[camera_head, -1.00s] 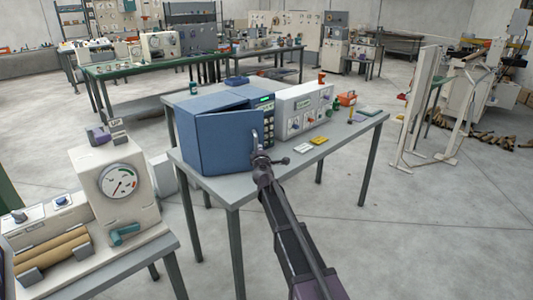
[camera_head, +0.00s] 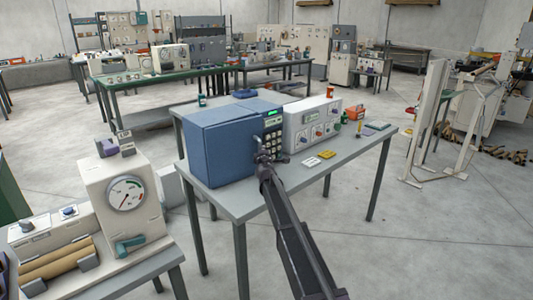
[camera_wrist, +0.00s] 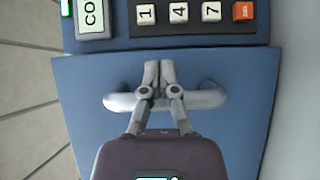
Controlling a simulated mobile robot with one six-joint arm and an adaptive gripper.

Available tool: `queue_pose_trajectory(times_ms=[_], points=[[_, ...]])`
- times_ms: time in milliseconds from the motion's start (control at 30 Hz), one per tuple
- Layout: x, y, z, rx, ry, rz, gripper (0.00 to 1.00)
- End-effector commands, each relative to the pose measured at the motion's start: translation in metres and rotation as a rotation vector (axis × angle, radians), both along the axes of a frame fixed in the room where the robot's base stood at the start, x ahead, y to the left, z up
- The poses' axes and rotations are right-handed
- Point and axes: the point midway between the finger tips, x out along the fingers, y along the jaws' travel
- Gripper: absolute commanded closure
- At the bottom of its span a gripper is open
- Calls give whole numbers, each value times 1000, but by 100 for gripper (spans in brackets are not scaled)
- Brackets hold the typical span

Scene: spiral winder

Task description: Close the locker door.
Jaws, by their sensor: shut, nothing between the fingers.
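The blue locker (camera_head: 205,130) stands on a grey table, with a keypad panel (camera_head: 273,140) on the right of its front. Its door (camera_head: 226,158) looks flush or nearly flush with that panel; I cannot tell if it is fully shut. In the wrist view the door (camera_wrist: 90,75) shows close up, with the silver handle (camera_wrist: 208,99) across it and the keypad (camera_wrist: 178,14) above. My gripper (camera_wrist: 158,66) is shut and empty, its fingers in front of the handle's middle and hiding part of it. I cannot tell whether they touch. It also shows in the head view (camera_head: 264,157).
A white control box (camera_head: 312,122) stands right of the locker. Small yellow and white items (camera_head: 326,154) lie on the table (camera_head: 243,205). A gauge machine (camera_head: 125,190) stands at the left. Open floor (camera_head: 420,240) lies to the right.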

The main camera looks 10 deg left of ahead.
Motion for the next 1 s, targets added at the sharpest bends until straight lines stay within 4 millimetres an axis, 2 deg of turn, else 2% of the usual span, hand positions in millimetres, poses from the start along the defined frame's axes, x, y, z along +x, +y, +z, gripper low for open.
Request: queue_pose_trajectory(times_ms=[33, 567, 767, 1000], points=[[-1, 6, 0, 0, 0, 10, 100], [-4, 6, 0, 0, 0, 16, 100], [-10, -7, 0, 1, 0, 12, 100], [-25, -39, -1, 2, 1, 5, 100]])
